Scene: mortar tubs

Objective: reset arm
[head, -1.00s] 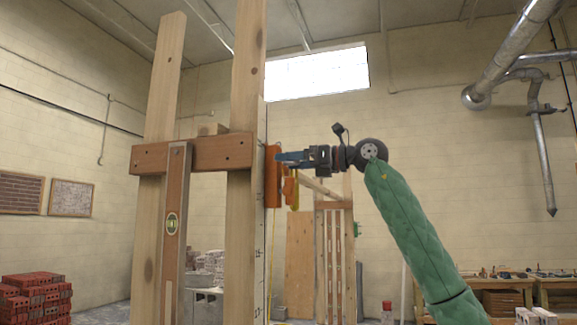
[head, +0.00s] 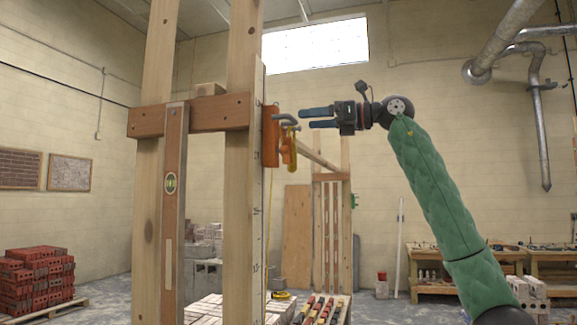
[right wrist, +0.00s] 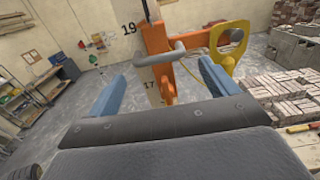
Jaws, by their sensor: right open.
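My right gripper (head: 318,118) is open and empty in the head view, with its blue fingers pointing left. It is apart from an orange clamp-like holder (head: 270,137) with a grey bar handle (head: 286,119), fixed on the marked wooden post. In the right wrist view my right gripper (right wrist: 157,85) shows its two blue fingers spread wide. The orange holder (right wrist: 158,52) stands beyond them, with the grey handle (right wrist: 160,54) across it and a yellow looped part (right wrist: 228,42) at its right. My left gripper is not in view.
A tall wooden frame (head: 240,190) stands left of my right arm, with a brown spirit level (head: 172,200) upright on it. Grey blocks (head: 212,308) and red bricks (head: 35,280) lie low. A workbench (head: 450,285) stands at the right.

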